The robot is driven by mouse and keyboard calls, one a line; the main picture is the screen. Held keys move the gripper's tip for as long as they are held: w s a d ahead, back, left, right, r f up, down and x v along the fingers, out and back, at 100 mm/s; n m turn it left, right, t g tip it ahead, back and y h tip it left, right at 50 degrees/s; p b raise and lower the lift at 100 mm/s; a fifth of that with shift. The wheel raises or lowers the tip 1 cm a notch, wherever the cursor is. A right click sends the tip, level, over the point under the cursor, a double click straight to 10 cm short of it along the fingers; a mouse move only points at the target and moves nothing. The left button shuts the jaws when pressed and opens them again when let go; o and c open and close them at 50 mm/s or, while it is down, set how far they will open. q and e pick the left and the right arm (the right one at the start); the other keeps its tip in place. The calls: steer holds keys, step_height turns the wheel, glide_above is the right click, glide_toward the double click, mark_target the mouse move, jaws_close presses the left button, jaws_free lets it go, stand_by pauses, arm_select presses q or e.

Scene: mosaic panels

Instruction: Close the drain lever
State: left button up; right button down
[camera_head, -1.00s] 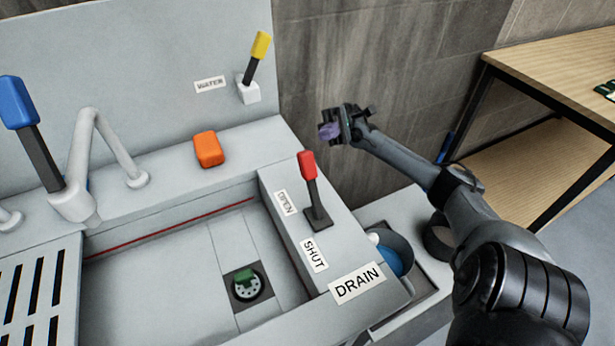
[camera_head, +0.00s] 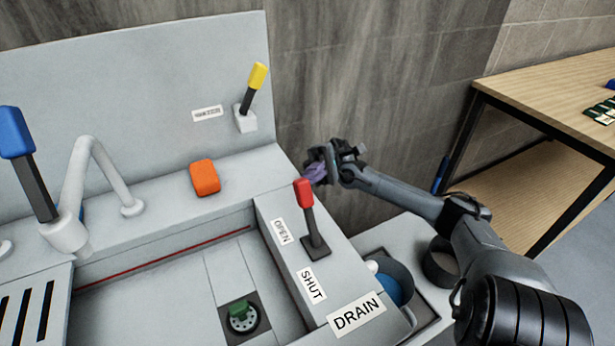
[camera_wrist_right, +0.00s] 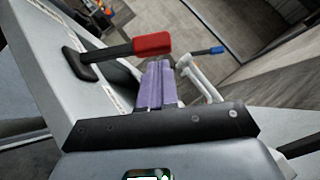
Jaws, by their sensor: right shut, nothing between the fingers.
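The drain lever has a red handle (camera_head: 303,193) on a dark stem and stands on the sink's right ledge, beside the OPEN label (camera_head: 280,231) and the SHUT label (camera_head: 311,285). It leans toward the OPEN side. My right gripper (camera_head: 316,173) is just behind the red handle in the head view, its purple fingers shut and empty. In the right wrist view, the purple fingers (camera_wrist_right: 157,85) are close to the end of the red handle (camera_wrist_right: 151,43); contact is unclear. The drain (camera_head: 242,317) with a green piece lies in the basin. My left gripper is not in view.
The DRAIN label (camera_head: 356,314) is on the front of the ledge. An orange block (camera_head: 204,177) sits on the back ledge. A yellow-handled lever (camera_head: 257,77) and a blue-handled lever (camera_head: 15,132) stand farther left. A wooden table (camera_head: 555,80) is at right.

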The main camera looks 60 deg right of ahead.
mark_target(307, 180)
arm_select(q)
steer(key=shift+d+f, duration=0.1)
arm_select(e)
steer(key=shift+x, duration=1.5)
